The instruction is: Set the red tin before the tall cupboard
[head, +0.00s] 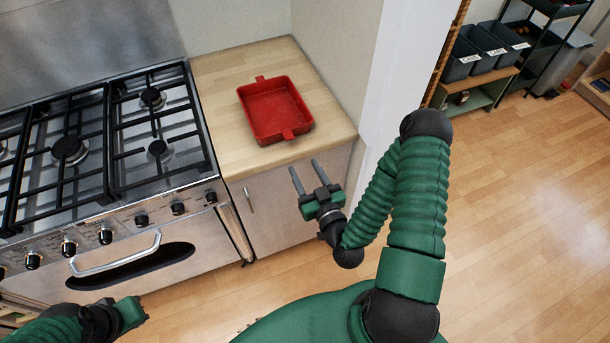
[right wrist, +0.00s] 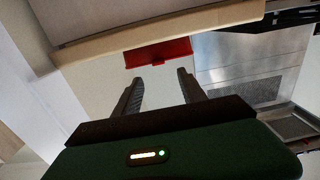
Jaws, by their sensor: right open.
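The red tin (head: 274,108) is a shallow square tray with a tab handle at its far side and one at its near side. It sits on the wooden counter to the right of the cooker. Its red edge also shows in the right wrist view (right wrist: 158,53), beyond the fingers. My right gripper (head: 308,176) is open and empty in front of the counter's front edge, just short of the tin's near handle and apart from it. My left arm shows at the lower left, but its fingers are not clearly visible. I cannot make out a tall cupboard in these views.
The gas cooker (head: 100,150) with black grates stands left of the counter (head: 215,75). A white wall end (head: 395,75) rises at the counter's right. Grey bins (head: 480,50) on a shelf stand at the back right. The wooden floor (head: 520,200) on the right is clear.

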